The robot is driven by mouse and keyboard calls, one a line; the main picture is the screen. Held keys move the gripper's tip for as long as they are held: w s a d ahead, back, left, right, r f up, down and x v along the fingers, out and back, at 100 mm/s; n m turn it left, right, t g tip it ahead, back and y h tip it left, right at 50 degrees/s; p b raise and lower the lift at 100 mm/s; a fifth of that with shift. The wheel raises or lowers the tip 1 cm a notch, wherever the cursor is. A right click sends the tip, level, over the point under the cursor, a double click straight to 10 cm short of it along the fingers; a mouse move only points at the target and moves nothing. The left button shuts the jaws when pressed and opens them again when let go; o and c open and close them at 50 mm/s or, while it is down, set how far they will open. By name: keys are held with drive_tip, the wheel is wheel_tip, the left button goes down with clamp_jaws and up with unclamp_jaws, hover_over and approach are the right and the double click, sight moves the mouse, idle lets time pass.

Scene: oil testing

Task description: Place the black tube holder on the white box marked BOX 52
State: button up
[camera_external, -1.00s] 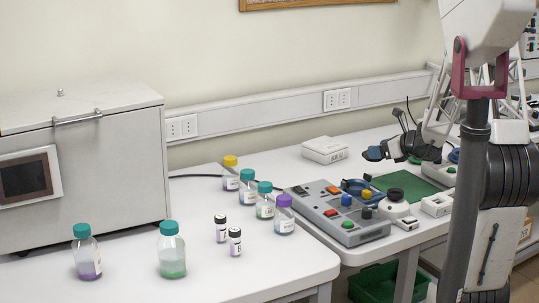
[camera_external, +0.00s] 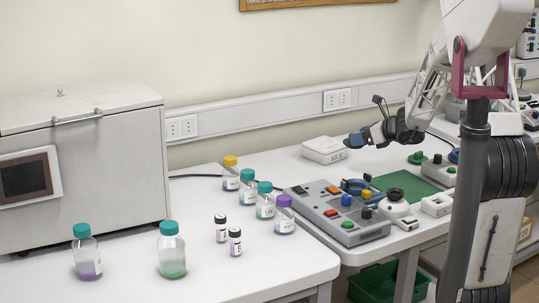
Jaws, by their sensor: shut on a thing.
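The white box (camera_external: 323,152) lies flat at the back of the bench, near the wall. Dark marking shows on its near side, too small to read fully. My gripper (camera_external: 360,138) is shut on the black tube holder (camera_external: 353,142), a small dark piece at the fingertips. It is held in the air just right of the box, near its right edge and slightly higher in the picture. The fingers partly hide the holder, so its exact shape and tilt cannot be told.
A grey control panel (camera_external: 340,213) with coloured buttons stands in front of the box. A green mat (camera_external: 401,185) and a white round device (camera_external: 395,207) lie to the right. Several capped bottles and two vials (camera_external: 235,242) stand left of the panel. The box's top looks clear.

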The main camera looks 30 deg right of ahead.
hover_over(338, 146)
drive_tip(key=shift+a+f, duration=0.1)
drive_tip(key=shift+f, duration=0.65)
idle(0.3)
drive_tip(key=shift+f, duration=1.75)
drive_tip(key=shift+f, duration=0.1)
drive_tip(key=o, duration=1.1)
drive_tip(key=shift+c, duration=0.2)
drive_tip(key=shift+v, duration=0.75)
drive_tip(key=v, duration=1)
drive_tip(key=shift+s+r, duration=0.25)
